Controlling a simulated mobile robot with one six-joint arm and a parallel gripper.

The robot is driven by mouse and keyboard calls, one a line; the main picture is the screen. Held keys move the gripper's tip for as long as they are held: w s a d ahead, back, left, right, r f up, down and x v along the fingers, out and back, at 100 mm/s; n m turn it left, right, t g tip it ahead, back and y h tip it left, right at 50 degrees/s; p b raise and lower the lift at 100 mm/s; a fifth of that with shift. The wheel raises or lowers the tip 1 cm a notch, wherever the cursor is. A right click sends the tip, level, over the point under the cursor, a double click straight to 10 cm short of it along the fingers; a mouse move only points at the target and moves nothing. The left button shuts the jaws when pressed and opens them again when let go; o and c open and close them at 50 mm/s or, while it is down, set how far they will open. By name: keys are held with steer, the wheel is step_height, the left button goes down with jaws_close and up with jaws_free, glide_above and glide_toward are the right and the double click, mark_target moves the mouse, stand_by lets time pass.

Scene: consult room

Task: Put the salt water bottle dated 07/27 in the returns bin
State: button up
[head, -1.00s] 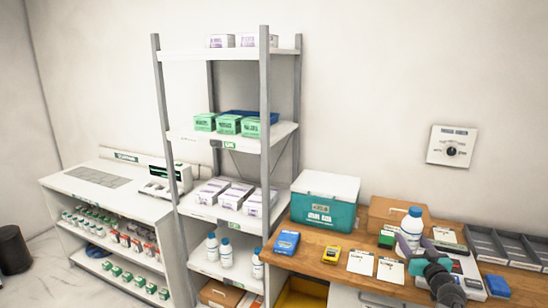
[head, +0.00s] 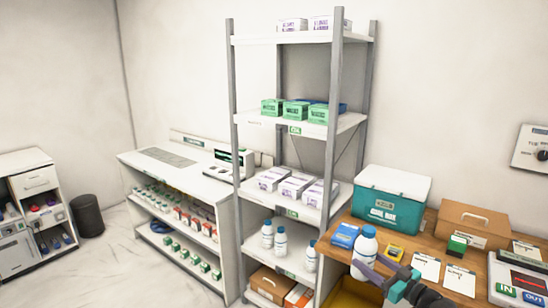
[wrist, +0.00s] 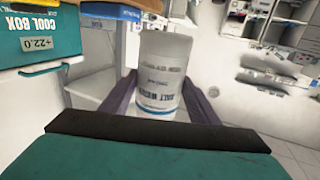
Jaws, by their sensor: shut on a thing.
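My gripper (head: 372,268) is shut on a white bottle (head: 364,252) with a blue cap, held upright in front of the wooden bench's left end. In the wrist view the bottle (wrist: 162,85) stands between the two purple fingers, its label reading "SALT WATER"; the date is too blurred to read. Similar white bottles (head: 280,242) stand on a low shelf of the rack. A yellow bin (head: 346,298) shows partly below the bench, behind my arm; I cannot tell whether it is the returns bin.
The wooden bench (head: 408,240) carries a teal cool box (head: 390,203), a cardboard box (head: 470,226), a blue pack (head: 344,235) and cards. The grey-post rack (head: 335,120) stands to its left, then a white cabinet (head: 185,165). A dark waste bin (head: 88,215) stands on open floor.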

steer(key=s+a+f+n+g+y+b, duration=0.1)
steer(key=s+a+f+n+g+y, duration=0.1)
steer(key=a, duration=0.4)
steer(key=s+a+f+n+g+y+b, duration=0.1)
steer(key=a+f+n+g+y, duration=0.1)
steer(key=a, duration=0.5)
steer(key=shift+s+a+g+y, duration=0.25)
steer(key=shift+s+g+y, duration=0.05)
steer(key=shift+s+y, duration=0.1)
steer(key=shift+a, duration=0.1)
